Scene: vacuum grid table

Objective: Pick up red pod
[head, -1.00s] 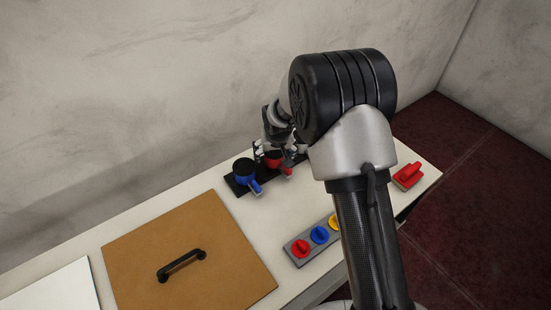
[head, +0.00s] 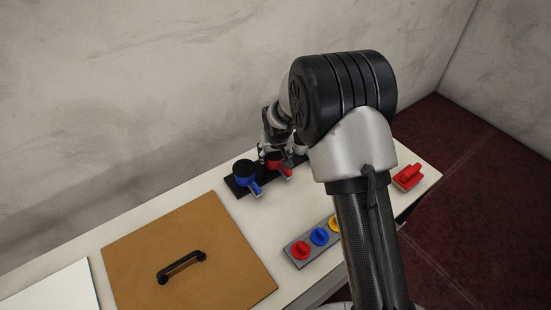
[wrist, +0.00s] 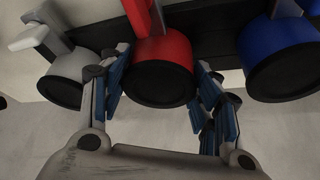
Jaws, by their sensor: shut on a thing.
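The red pod (wrist: 160,58) is in the middle of the wrist view, a red cylinder with a black round end and a handle. In the head view the red pod (head: 283,170) is partly hidden by my arm. My gripper (wrist: 162,88) has its blue-padded fingers on both sides of the pod's body and is shut on it. In the head view my gripper (head: 275,152) comes down over the pod from above. The pod still appears to be at the black rack (head: 234,186); whether it touches the rack is hidden.
A blue pod (head: 246,174) is to the left of the red one in the head view. A white-grey pod (wrist: 62,78) is on the other side. A row of coloured knobs (head: 301,250), a brown board with a handle (head: 130,240) and a red block (head: 407,178) are on the table.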

